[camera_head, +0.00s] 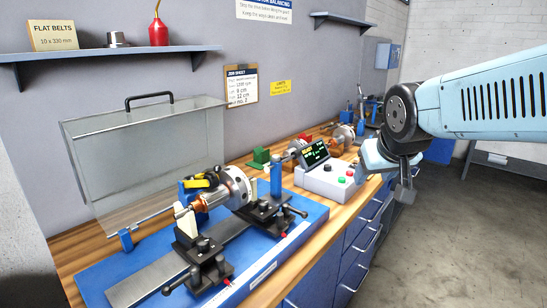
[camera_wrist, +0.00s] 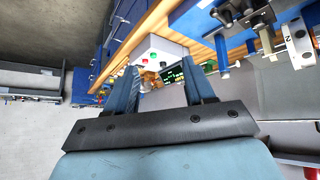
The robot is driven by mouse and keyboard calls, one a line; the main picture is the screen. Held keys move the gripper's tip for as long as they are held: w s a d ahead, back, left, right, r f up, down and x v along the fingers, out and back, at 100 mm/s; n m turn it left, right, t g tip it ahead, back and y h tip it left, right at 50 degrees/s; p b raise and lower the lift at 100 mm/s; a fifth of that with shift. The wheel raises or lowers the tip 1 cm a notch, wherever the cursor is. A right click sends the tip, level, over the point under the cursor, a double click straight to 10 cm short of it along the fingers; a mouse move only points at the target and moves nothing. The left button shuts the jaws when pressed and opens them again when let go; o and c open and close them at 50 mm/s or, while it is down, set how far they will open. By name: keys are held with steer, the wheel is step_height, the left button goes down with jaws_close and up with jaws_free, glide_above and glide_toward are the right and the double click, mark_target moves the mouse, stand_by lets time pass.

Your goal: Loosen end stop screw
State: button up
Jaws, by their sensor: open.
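The balancing machine stands on the bench, with a blue base (camera_head: 105,285) and a grey bed. A rotor (camera_head: 236,187) with a silver disc and copper winding lies across black supports. A blue upright post (camera_head: 276,180) stands near the disc's right side. Black clamp levers with red tips (camera_head: 228,282) stick out at the front. I cannot tell which part is the end stop screw. My gripper (camera_head: 405,185) is to the right of the machine, in the air in front of the bench, apart from it. In the wrist view my gripper (camera_wrist: 163,88) is open, with nothing between its fingers.
A clear guard (camera_head: 150,155) stands raised behind the rotor. Blue drawers (camera_head: 365,230) are below the bench. The floor at right is clear.

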steer(key=w+f+t, duration=0.1)
steer(key=w+t, duration=0.1)
steer(key=w, duration=0.5)
steer(key=n+t+y, duration=0.5)
steer(key=n+y, duration=0.2)
steer(key=y, duration=0.5)
glide_toward(279, 157)
steer(key=x, duration=1.1)
steer(key=shift+w+a, duration=0.2)
steer(key=shift+c, duration=0.4)
steer(key=c, duration=0.8)
steer(key=shift+c, duration=0.2)
